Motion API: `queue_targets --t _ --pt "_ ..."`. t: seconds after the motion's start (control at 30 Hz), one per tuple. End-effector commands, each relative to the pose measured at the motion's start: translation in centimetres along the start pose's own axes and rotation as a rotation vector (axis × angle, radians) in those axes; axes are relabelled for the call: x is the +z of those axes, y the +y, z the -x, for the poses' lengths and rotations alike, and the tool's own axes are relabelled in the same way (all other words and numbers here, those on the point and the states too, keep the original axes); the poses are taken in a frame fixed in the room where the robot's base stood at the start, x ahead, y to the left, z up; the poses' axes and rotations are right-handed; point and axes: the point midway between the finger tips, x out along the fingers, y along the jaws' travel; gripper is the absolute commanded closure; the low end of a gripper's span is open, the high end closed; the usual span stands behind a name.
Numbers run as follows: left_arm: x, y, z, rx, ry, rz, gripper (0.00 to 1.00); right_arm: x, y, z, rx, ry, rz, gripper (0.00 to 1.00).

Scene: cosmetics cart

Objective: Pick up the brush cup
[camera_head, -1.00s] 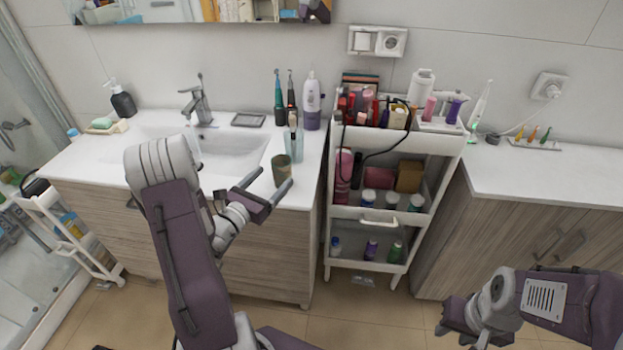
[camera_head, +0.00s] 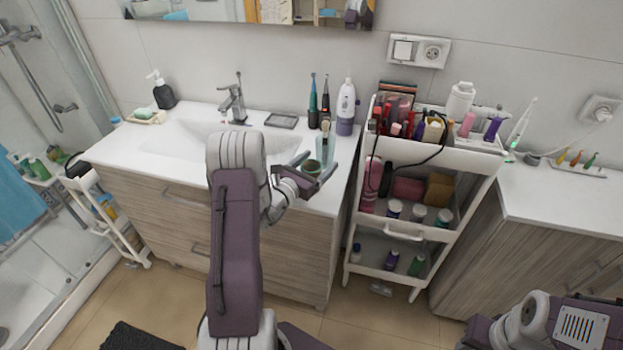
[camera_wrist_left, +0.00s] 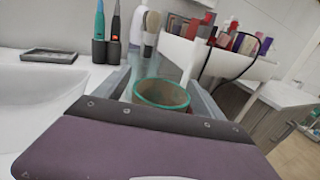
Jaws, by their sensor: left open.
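A clear cup holding brushes (camera_head: 326,150) stands on the white counter right of the sink.
A white cart (camera_head: 404,232) full of cosmetics is close on the right. A soap dish (camera_head: 281,121) lies by the sink (camera_head: 180,140).

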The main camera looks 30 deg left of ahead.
Motion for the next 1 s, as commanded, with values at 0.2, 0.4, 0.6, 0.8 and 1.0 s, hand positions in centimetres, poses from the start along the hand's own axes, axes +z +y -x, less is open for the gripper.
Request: queue_targets --t 0.2,0.4,0.6,0.8,1.0 --pt "0.0 0.0 0.0 0.0 0.0 0.0 0.43 0.0 0.0 0.0 0.0 0.0 0.0 0.64" --pt "0.0 0.0 0.1 0.0 0.0 0.0 0.9 0.0 0.0 0.0 0.0 0.0 0.0 0.64" --pt "0.1 0.0 0.1 0.0 0.0 0.0 0.9 0.0 0.0 0.0 0.0 0.0 0.0 0.64" --pt "1.8 0.0 0.0 0.0 -0.003 -0.002 0.9 0.0 0.0 0.1 0.0 0.0 0.0 0.64" --pt "4.9 -1.3 0.6 -0.004 0.0 -0.001 0.9 0.0 0.0 0.0 0.0 0.0 0.0 0.64"
